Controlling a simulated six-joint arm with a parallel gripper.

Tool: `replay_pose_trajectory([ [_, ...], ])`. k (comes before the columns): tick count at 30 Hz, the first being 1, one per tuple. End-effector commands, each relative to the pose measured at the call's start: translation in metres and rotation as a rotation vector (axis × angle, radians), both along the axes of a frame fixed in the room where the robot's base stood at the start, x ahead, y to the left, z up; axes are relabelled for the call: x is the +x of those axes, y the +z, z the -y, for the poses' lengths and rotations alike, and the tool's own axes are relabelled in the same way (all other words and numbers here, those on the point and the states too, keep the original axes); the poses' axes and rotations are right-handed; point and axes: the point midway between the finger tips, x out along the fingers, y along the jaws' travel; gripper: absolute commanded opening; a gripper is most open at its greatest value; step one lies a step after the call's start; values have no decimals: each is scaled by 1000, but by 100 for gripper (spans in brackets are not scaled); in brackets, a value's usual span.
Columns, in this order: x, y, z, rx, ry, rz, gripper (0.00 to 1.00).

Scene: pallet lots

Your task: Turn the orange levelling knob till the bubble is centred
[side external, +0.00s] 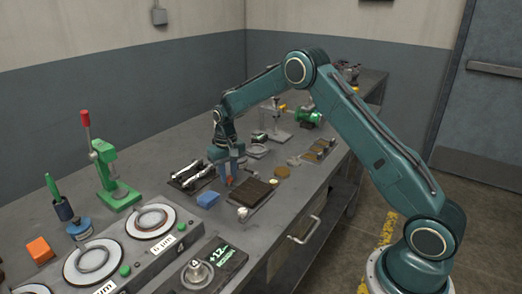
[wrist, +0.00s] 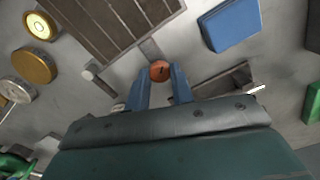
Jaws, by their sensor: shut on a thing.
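The orange levelling knob (wrist: 160,70) shows in the wrist view with a dark mark on its top. My gripper (wrist: 160,77) has its two blue fingers on either side of the knob and is shut on it. In the side view my gripper (side external: 230,178) points down beside the brown grooved plate (side external: 254,193); the plate also shows in the wrist view (wrist: 105,25). A round yellow vial with a pale ring (wrist: 39,26), which looks like the bubble level, is at the upper left of the wrist view. It is too small to tell where its bubble lies.
A blue block (wrist: 232,24) lies right of the plate in the wrist view. A brass disc (wrist: 35,66) and a pale post (wrist: 90,72) are to the left. A dark rack (side external: 190,177) stands beside my gripper in the side view.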

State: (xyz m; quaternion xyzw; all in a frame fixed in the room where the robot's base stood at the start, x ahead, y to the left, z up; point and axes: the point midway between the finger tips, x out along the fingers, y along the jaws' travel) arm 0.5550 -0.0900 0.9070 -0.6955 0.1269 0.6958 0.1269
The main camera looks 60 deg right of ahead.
Motion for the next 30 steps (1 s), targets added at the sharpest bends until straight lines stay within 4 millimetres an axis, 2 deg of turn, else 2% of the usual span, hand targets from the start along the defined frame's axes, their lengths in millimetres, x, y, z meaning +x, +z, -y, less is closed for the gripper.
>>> replay_pose_trajectory([
  [9, 0, 1, 0, 0, -118, 1, 0],
  [22, 0, 1, 0, -1, -130, 2, 0],
  [23, 0, 1, 0, -1, -130, 2, 25],
  [26, 0, 1, 0, 0, -129, 1, 45],
  [30, 0, 1, 0, 0, -129, 1, 45],
])
